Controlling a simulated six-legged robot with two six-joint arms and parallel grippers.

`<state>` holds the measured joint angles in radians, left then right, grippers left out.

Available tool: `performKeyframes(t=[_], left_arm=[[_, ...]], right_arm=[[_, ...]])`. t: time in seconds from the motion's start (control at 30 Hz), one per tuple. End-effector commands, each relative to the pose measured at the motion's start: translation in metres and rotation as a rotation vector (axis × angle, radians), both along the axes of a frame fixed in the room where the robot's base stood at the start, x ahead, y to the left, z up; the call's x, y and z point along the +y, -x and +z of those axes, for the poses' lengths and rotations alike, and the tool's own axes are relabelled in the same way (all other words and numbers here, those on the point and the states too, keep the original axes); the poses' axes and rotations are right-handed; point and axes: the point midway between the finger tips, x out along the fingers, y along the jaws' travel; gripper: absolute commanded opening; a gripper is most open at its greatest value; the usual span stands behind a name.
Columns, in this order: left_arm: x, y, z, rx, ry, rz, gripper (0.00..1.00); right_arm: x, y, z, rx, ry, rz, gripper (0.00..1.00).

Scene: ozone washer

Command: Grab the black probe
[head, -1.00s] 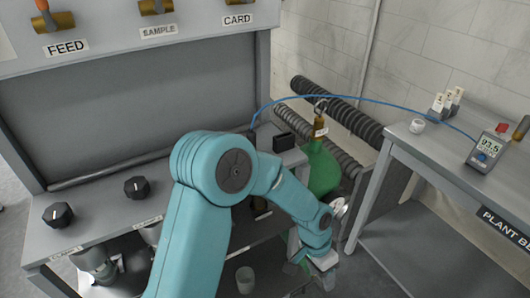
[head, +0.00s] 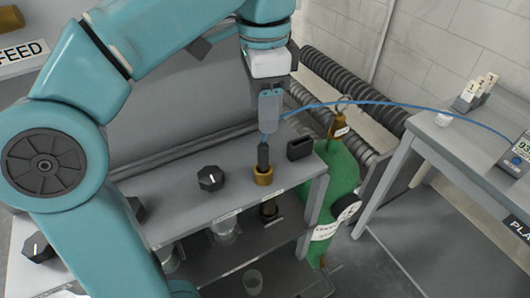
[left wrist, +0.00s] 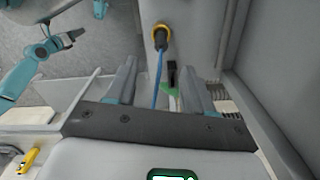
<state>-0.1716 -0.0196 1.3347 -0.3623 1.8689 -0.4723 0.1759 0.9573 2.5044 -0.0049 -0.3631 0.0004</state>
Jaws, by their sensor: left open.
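The black probe (head: 263,155) stands upright in a brass socket (head: 263,175) on the grey counter, with a blue cable leaving its top. My left gripper (head: 270,110) is above the probe, pointing down, apart from it and empty. In the left wrist view the open fingers of the left gripper (left wrist: 160,90) lie to either side of the cable. The probe (left wrist: 162,36) shows there beyond the fingertips in its brass ring. Another teal arm of mine, with a dark gripper (left wrist: 68,41), shows at the upper left of that view; its jaws are too small to read.
A black slotted block (head: 300,148) stands right of the probe, and a black knob (head: 210,179) left of it. The blue cable (head: 400,104) arches to a meter (head: 518,158) on the right bench. A green cylinder (head: 338,190) stands by the counter's end.

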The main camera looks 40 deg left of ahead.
Motion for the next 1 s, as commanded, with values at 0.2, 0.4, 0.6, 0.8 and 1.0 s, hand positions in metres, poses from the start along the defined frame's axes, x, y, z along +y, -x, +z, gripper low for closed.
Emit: performKeyframes(t=[0.2, 0.4, 0.6, 0.8, 1.0], left_arm=[[-0.003, 0.005, -0.045, 0.004, 0.0, 0.001, 0.52], [-0.003, 0.005, -0.062, 0.001, 0.0, 0.0, 0.52], [0.002, 0.0, -0.095, 0.005, 0.0, 0.002, 0.52], [0.002, -0.002, -0.11, 0.001, 0.001, 0.001, 0.52], [0.003, -0.004, -0.11, 0.001, 0.001, 0.001, 0.49]], right_arm=[[0.0, 0.0, -0.016, 0.001, 0.0, 0.0, 0.43], [0.0, 0.0, -0.019, 0.001, 0.0, 0.0, 0.43], [0.0, 0.0, -0.025, 0.001, 0.0, 0.0, 0.43], [0.0, 0.0, -0.027, 0.001, 0.0, 0.0, 0.43], [0.0, 0.0, -0.026, 0.001, 0.0, 0.0, 0.43]])
